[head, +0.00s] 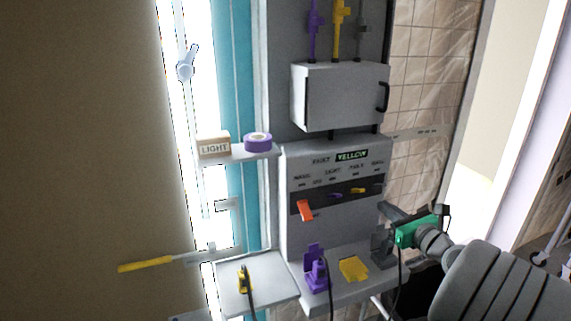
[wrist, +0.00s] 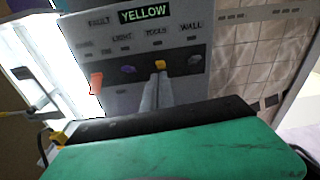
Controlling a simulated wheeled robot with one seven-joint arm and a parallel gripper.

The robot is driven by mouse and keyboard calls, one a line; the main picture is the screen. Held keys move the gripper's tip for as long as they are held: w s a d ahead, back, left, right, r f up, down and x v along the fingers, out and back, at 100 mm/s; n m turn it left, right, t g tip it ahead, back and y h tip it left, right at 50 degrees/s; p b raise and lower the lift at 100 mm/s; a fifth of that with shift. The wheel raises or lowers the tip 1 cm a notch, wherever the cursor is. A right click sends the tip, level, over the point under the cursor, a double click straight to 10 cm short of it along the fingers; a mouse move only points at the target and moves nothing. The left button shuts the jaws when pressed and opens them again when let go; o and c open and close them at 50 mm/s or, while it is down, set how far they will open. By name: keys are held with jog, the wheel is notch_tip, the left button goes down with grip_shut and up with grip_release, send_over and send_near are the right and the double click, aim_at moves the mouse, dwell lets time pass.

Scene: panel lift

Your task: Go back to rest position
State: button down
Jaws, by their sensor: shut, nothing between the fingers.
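My gripper (head: 386,208) is at the right of the grey control panel (head: 300,240), its green wrist housing (head: 415,230) behind it. In the wrist view the two grey fingers (wrist: 158,80) are together and empty, their tips just below the yellow switch (wrist: 160,64) in the picture. I cannot tell whether they touch it. The panel also has an orange lever (wrist: 96,82) hanging down, a purple switch (wrist: 127,70) and a grey switch (wrist: 194,61). A display (head: 351,155) reads YELLOW beside the word FAULT.
A closed grey cabinet (head: 340,95) is above the panel. Below are a purple holder (head: 315,268), a yellow plate (head: 353,269) and a dark grey holder (head: 383,248). A left shelf (head: 226,156) bears a LIGHT box (head: 214,145) and purple tape roll (head: 257,141). A yellow-handled bar (head: 147,265) juts left.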

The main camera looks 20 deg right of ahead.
jog(key=s+a+f+n+g+y, duration=0.1)
jog(key=s+f+n+g, duration=0.2)
jog(key=f+n, duration=0.5)
jog(key=s+a+f+n+g, duration=0.1)
jog(key=s+f+n+g, duration=0.2)
jog(key=f+n, duration=0.45)
jog(key=s+a+f+n+g, duration=0.3)
jog(key=s+f+n+g, duration=0.1)
jog(key=s, duration=0.4)
jog(key=s+a+f+n+g, duration=0.3)
jog(key=s+f+n+g, duration=0.15)
jog(key=s, duration=0.25)
jog(key=w+a+r+n, duration=0.2)
jog(key=a+r+n, duration=0.1)
jog(key=a, duration=0.5)
jog(key=w+a+r+n+t, duration=0.1)
jog(key=a+r+n, duration=0.3)
jog(key=a, duration=0.5)
jog(key=w+a+r+n+h, duration=0.1)
jog(key=w+a+r+n, duration=0.3)
jog(key=a, duration=0.5)
notch_tip(320, 180, up, 2)
jog(key=shift+r, duration=0.1)
